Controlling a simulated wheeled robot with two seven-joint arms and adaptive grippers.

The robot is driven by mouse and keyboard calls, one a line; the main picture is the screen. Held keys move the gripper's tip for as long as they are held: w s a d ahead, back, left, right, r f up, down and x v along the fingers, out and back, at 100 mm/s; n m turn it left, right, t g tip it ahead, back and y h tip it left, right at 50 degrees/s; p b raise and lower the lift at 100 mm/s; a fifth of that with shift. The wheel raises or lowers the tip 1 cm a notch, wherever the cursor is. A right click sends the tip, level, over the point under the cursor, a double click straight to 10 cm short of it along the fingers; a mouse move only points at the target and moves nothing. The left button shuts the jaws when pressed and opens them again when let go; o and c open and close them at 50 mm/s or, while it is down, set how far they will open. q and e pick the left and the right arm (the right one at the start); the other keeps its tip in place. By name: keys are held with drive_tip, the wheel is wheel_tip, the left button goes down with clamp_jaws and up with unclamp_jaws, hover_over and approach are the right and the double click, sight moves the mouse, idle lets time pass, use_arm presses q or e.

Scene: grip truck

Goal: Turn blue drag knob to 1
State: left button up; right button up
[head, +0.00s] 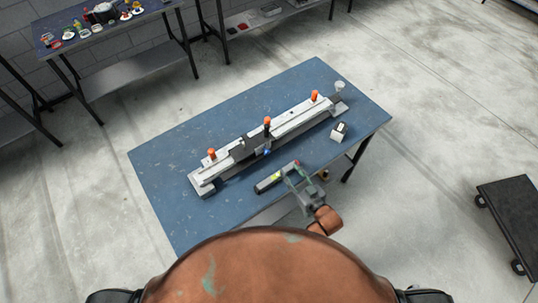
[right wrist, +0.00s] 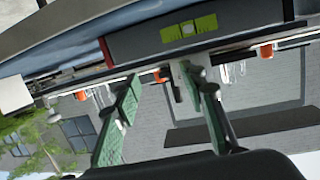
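The blue knob (head: 267,152) is a small blue spot on the near side of the long grey-and-white device, around its middle. It is too small to read its setting or any number. The device (head: 300,117) lies lengthwise on the blue table. My right gripper (head: 291,172) is on the near side of the device, to the right of and nearer than the knob, apart from it. Its green-padded fingers are spread with nothing between them in the right wrist view (right wrist: 160,76). I cannot make out the blue knob there. My left gripper is not in view.
A dark bar with a yellow-green label (head: 268,184) lies beside my right gripper; it also shows in the right wrist view (right wrist: 140,43). Orange knobs (head: 315,96) stand up from the device. A small black-and-white box (head: 339,132) sits right. The blue table's (head: 165,185) left part is clear.

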sight(266, 151)
drive_tip(key=a+y, duration=0.1)
drive_tip(key=a+r+n+y, duration=0.1)
drive_tip(key=a, duration=0.1)
drive_tip(key=w+a+r+y, duration=0.1)
drive_tip(key=shift+a+n+t, duration=0.3)
drive_tip(key=shift+a+t, duration=0.1)
drive_tip(key=x, duration=0.7)
drive_tip(key=shift+w+a, duration=0.15)
drive_tip(key=shift+c, duration=0.3)
clamp_jaws()
